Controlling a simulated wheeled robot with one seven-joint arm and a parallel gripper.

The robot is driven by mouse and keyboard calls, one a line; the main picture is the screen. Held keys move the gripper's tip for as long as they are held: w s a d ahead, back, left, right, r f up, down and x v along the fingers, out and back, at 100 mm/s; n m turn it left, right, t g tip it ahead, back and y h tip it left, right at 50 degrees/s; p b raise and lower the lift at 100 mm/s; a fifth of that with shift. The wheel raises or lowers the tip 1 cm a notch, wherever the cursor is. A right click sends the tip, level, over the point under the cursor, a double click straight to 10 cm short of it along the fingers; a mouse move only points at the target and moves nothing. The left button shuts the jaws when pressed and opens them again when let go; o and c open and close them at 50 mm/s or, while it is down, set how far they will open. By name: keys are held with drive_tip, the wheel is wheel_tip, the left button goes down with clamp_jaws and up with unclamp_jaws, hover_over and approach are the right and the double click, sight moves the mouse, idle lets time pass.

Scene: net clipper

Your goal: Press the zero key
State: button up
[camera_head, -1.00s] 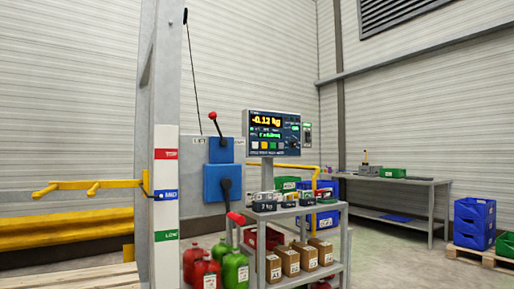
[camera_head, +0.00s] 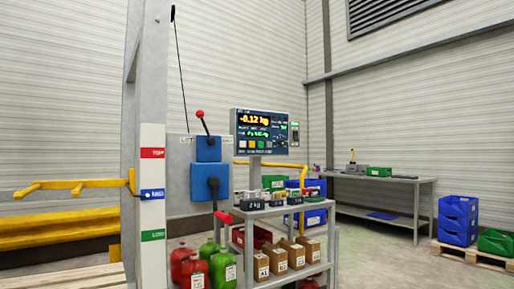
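A dark blue scale console (camera_head: 268,132) stands on a grey post behind a shelf cart, at the middle of the head view. Its display shows -0.12 kg in yellow, with smaller green text below. A row of small coloured keys (camera_head: 256,145), among them white, yellow and orange ones, runs along its lower part. The key labels are too small to read, so I cannot tell which is the zero key. My gripper is not in view.
A grey cart (camera_head: 318,268) holds weights on top and cartons below. Red and green bottles (camera_head: 188,268) stand left of it. A column (camera_head: 152,215) with coloured labels and blue lever boxes (camera_head: 211,181) stand left. A bench (camera_head: 385,180) and blue crates (camera_head: 458,220) are at right.

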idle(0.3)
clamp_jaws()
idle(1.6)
